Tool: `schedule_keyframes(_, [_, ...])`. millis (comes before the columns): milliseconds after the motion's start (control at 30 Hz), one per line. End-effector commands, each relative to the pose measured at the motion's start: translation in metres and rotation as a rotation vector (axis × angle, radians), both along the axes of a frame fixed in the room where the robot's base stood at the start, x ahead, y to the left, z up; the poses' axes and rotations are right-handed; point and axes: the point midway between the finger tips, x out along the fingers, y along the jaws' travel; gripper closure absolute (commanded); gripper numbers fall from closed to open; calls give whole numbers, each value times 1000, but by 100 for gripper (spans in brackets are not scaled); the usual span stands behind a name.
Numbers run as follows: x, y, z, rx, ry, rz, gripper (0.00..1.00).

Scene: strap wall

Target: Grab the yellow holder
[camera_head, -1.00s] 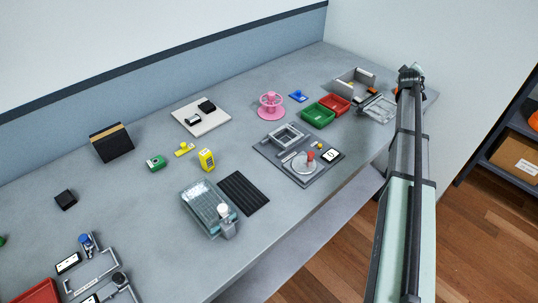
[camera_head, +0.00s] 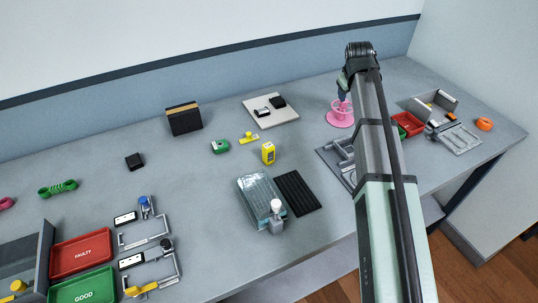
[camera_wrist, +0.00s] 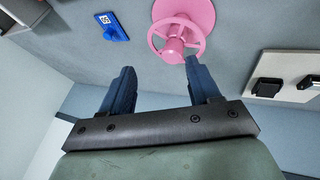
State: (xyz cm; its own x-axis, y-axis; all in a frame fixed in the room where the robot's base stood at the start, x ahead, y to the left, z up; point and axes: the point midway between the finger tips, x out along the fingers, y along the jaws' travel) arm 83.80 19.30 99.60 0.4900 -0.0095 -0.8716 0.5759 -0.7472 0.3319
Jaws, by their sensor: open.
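Two yellow things stand on the table in the head view: a small flat yellow piece with a raised part (camera_head: 249,138), and an upright yellow block with a dark-marked face (camera_head: 268,153). I cannot tell for sure which one is the holder. My gripper (camera_wrist: 157,72) is open and empty, with dark blue fingers apart in the wrist view. In the head view my gripper (camera_head: 343,90) is above the pink handwheel (camera_head: 341,113), to the right of both yellow things. The pink wheel (camera_wrist: 183,28) also shows just beyond the right fingertip. Neither yellow thing shows in the wrist view.
A clear-lidded case (camera_head: 262,198) and black ribbed mat (camera_head: 298,193) are in front.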

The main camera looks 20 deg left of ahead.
Motion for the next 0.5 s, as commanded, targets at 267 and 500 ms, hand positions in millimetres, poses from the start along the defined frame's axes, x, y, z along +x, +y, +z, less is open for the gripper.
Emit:
schedule_keyframes(267, [-119, 112, 15, 20, 231, 91, 38])
schedule_keyframes(500, [-219, 171, 31, -10, 412, 162, 38])
